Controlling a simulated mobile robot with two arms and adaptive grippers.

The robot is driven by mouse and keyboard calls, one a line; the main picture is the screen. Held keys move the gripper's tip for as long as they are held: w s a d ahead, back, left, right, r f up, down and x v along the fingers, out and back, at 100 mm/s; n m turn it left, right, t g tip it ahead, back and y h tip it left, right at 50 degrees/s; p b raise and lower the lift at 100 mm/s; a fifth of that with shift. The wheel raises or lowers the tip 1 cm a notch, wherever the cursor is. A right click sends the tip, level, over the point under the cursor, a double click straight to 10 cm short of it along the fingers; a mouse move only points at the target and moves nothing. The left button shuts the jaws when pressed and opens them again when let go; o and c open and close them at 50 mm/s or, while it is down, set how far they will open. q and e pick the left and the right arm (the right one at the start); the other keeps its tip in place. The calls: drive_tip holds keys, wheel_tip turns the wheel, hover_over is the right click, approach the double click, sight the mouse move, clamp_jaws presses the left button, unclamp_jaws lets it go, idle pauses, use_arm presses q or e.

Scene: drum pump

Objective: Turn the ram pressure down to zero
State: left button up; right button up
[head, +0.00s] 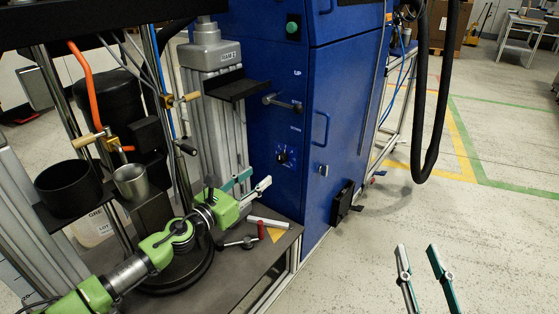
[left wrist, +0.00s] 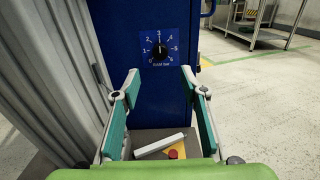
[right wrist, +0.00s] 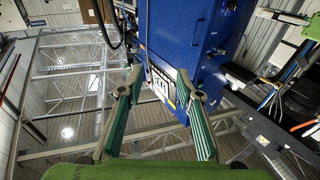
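The pressure dial (left wrist: 159,51) is a black round knob on a blue label with white numbers, on the blue cabinet. In the left wrist view its white mark looks to point up, near the 3. The dial also shows in the head view (head: 283,155), on the cabinet's front face. My left gripper (head: 249,184) is open and empty, below and to the left of the dial in the head view, apart from it. In the left wrist view its fingertips (left wrist: 160,73) frame the space just below the dial. My right gripper (head: 418,248) is open and empty over the floor at right.
A black lever (head: 281,102) and a green button (head: 292,27) are on the blue cabinet (head: 345,100). A black hose (head: 440,110) hangs at right.

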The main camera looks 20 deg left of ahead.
sight(280, 161)
use_arm(q)
drive_tip(key=b+x, duration=0.1)
drive_tip(key=x, duration=0.9)
drive_tip(key=shift+w+f, duration=0.15)
drive_tip(key=shift+w+d, duration=0.2)
drive_tip(key=shift+w, duration=0.1)
use_arm(e)
wheel_tip(280, 161, up, 7)
drive_tip(key=s+t+y, duration=0.1)
drive_tip(key=t, duration=0.3)
drive_tip(key=shift+s+a, duration=0.2)
drive_tip(key=shift+s, duration=0.2)
drive_tip(key=shift+r, duration=0.1)
use_arm(q)
drive_tip(key=c, duration=1.1)
